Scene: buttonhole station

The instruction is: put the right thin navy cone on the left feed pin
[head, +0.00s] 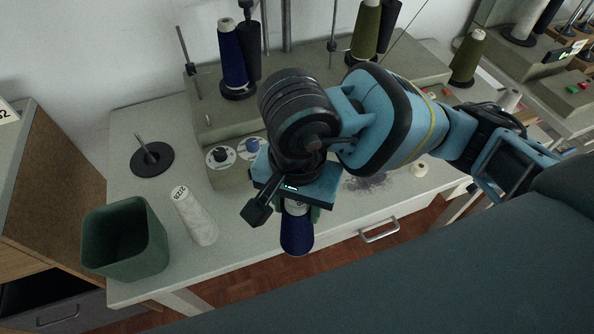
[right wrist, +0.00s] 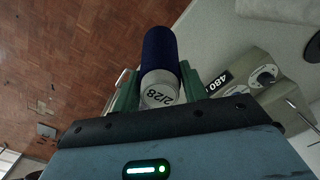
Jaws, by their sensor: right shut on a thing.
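My right gripper (head: 296,208) is shut on a thin navy cone (head: 297,236) and holds it in front of the table's front edge. In the right wrist view the navy cone (right wrist: 160,55) lies between the green fingers (right wrist: 158,88), its white end marked 2/28 towards the palm. An empty upright pin on a round black base (head: 152,158) stands on the table at the left. Another navy cone (head: 232,55) stands on the machine's back ledge, beside a black cone (head: 250,50). I cannot tell which pin is the left feed pin. My left gripper is not in view.
A green bin (head: 125,238) and a white cone marked 2/28 (head: 194,215) are at the table's front left. A thin rod (head: 188,60) rises from the machine (head: 215,120). Olive cones (head: 365,28) stand further right. My right arm hides part of the machine.

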